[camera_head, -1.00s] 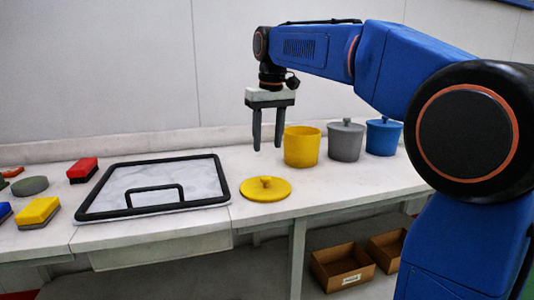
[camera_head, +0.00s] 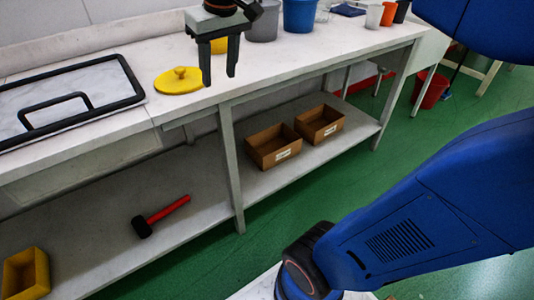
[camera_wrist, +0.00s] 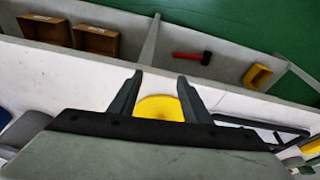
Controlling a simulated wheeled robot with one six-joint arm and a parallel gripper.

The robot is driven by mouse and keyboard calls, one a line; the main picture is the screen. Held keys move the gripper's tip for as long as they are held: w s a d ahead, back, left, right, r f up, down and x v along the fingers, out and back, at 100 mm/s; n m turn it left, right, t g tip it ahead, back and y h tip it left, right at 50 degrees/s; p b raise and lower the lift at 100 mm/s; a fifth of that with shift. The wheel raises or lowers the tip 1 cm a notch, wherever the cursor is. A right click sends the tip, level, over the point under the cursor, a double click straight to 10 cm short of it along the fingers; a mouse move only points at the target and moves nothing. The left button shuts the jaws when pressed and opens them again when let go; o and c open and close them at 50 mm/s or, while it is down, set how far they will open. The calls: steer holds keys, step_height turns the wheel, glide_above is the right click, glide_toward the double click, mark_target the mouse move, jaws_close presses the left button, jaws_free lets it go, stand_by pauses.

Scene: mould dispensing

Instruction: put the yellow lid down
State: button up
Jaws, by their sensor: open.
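The yellow lid (camera_head: 179,80) lies flat on the white worktop with its knob up, right of the black-framed board. It also shows in the wrist view (camera_wrist: 160,107), seen between my fingers and partly hidden by my gripper's body. My gripper (camera_head: 220,76) points down with its two fingers apart and nothing between them. In the head view it is just right of the lid and appears above the worktop, apart from the lid. A yellow pot (camera_head: 219,46) is mostly hidden behind my gripper.
A grey pot (camera_head: 262,22) and a blue pot (camera_head: 299,15) stand behind, with cups further right. The framed board (camera_head: 125,80) is left. Cardboard boxes (camera_head: 273,146) and a red-handled hammer (camera_head: 161,215) are on the lower shelf. Worktop near the front edge is clear.

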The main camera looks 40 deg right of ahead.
steer(key=s+d+f+m+t, duration=0.1)
steer(key=s+d+f, duration=0.1)
steer(key=s+f, duration=1.4)
steer(key=shift+d+f+t, duration=0.25)
steer(key=shift+f+t, duration=0.15)
steer(key=shift+f, duration=0.45)
